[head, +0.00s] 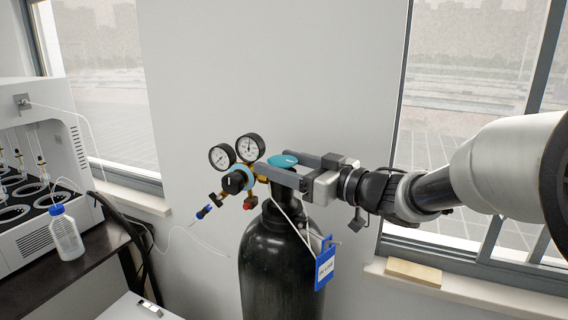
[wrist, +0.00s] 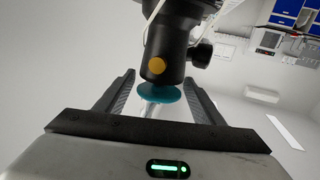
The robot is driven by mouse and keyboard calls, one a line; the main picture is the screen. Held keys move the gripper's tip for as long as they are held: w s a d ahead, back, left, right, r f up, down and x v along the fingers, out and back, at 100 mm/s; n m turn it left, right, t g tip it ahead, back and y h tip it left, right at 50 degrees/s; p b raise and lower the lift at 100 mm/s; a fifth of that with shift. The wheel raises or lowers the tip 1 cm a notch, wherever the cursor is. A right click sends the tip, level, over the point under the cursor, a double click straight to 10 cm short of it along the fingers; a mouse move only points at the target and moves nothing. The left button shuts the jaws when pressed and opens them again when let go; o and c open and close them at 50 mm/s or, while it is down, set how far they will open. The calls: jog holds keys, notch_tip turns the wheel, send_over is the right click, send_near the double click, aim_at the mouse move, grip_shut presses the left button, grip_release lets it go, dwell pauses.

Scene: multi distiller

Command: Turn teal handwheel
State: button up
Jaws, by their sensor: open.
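The teal handwheel (head: 284,161) sits on top of the valve of a black gas cylinder (head: 280,262). In the wrist view my gripper (wrist: 157,82) is open, one finger on each side of the wheel, with visible gaps. I cannot tell how deep the wheel sits between the fingertips.
Two pressure gauges (head: 236,151) and a teal-ringed regulator knob (head: 236,181) stand just left of the fingertips. A blue tag (head: 325,266) hangs on the cylinder. A white distiller (head: 38,160) and a white bottle (head: 66,234) stand at left. The wall stands behind the cylinder.

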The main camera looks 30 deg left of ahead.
jog(key=c, duration=0.9)
jog(key=shift+o, duration=0.2)
jog(key=shift+w+r+n+g+p, duration=0.15)
jog(key=shift+r+n+g+p, duration=0.25)
jog(key=shift+p, duration=0.55)
jog(key=shift+f+n+g+p, duration=0.1)
jog(key=shift+n+g+p, duration=0.2)
jog(key=shift+g+p, duration=0.4)
jog(key=shift+f+n+g+p, duration=0.1)
jog(key=shift+n+g+p, duration=0.55)
jog(key=shift+g, duration=0.35)
jog(key=shift+f+g, duration=0.2)
jog(key=shift+g, duration=0.1)
jog(key=o, duration=0.9)
jog(key=shift+c, duration=0.2)
